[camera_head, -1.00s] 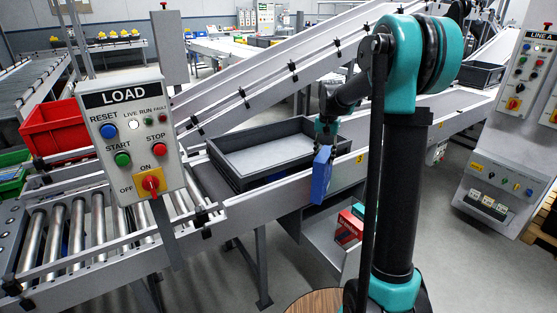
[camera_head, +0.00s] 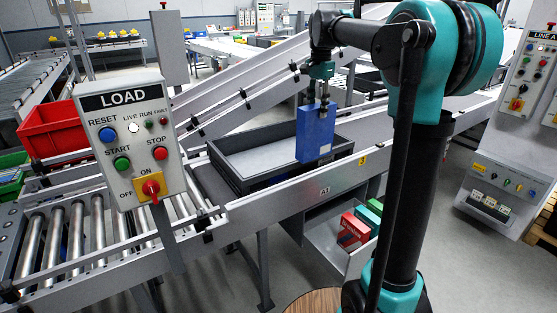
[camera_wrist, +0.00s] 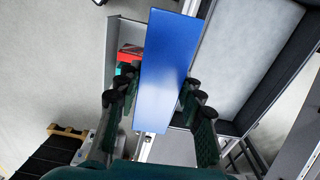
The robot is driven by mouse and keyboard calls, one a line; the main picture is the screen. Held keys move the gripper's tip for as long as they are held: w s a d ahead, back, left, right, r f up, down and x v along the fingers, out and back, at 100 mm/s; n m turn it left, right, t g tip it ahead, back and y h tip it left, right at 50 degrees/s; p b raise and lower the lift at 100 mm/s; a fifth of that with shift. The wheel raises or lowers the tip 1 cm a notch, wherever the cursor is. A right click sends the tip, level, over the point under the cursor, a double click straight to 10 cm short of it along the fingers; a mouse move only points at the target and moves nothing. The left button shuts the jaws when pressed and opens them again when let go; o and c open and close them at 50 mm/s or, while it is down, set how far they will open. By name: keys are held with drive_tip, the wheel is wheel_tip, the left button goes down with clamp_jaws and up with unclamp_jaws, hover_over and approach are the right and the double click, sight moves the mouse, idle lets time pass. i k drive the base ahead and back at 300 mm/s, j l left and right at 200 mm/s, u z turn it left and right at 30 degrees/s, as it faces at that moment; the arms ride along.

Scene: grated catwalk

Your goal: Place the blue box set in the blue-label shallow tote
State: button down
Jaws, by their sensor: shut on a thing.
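The blue box set (camera_head: 316,138) hangs upright from my gripper (camera_head: 318,104) in the head view. In the wrist view the blue box set (camera_wrist: 165,75) stands between the fingers of my gripper (camera_wrist: 158,105), which are shut on it. A shallow dark grey tote (camera_head: 232,178) with a light, empty floor sits on the conveyor. The box is in front of the tote's right part in the head view; its exact height above the tote is hard to tell. The tote (camera_wrist: 298,75) also shows at the right of the wrist view. No blue label on it is visible.
A grey bin below the conveyor holds a red box (camera_head: 354,231) and a green box (camera_head: 374,207). The LOAD control panel (camera_head: 133,138) stands at the left, in front of the rollers. A red crate (camera_head: 54,130) is behind it.

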sight(273, 166)
drive_tip(key=i+j, duration=0.75)
